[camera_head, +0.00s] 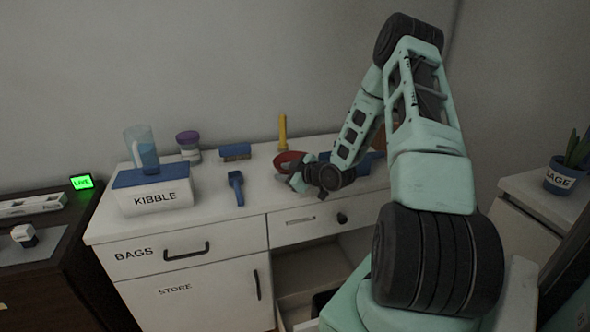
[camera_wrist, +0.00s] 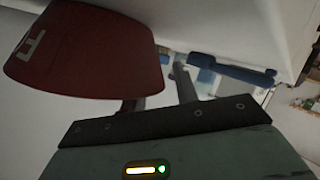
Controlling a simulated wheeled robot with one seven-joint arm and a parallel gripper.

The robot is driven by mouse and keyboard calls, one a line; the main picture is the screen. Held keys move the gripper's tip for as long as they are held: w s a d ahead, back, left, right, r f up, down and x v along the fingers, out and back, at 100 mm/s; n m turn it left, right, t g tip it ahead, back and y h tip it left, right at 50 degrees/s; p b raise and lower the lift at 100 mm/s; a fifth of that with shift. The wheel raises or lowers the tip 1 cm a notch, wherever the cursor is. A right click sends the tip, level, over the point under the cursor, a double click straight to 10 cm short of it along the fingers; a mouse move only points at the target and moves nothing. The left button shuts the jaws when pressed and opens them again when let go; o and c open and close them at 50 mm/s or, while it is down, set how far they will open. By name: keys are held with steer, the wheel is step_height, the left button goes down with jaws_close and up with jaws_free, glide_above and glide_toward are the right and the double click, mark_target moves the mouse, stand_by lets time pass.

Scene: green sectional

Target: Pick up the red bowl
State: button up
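My gripper (camera_head: 298,181) is right at the bowl's near side in the head view. In the wrist view its two fingers (camera_wrist: 157,92) stand apart. The bowl's wall hides the tip of the left finger, and the right finger is just beside the bowl's right edge. I cannot tell whether either finger touches the bowl.
A yellow upright object (camera_head: 282,132) stands behind the bowl. A drawer below is open.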

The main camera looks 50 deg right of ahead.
steer(key=shift+w, duration=0.1)
steer(key=shift+c, duration=0.3)
jaws_close()
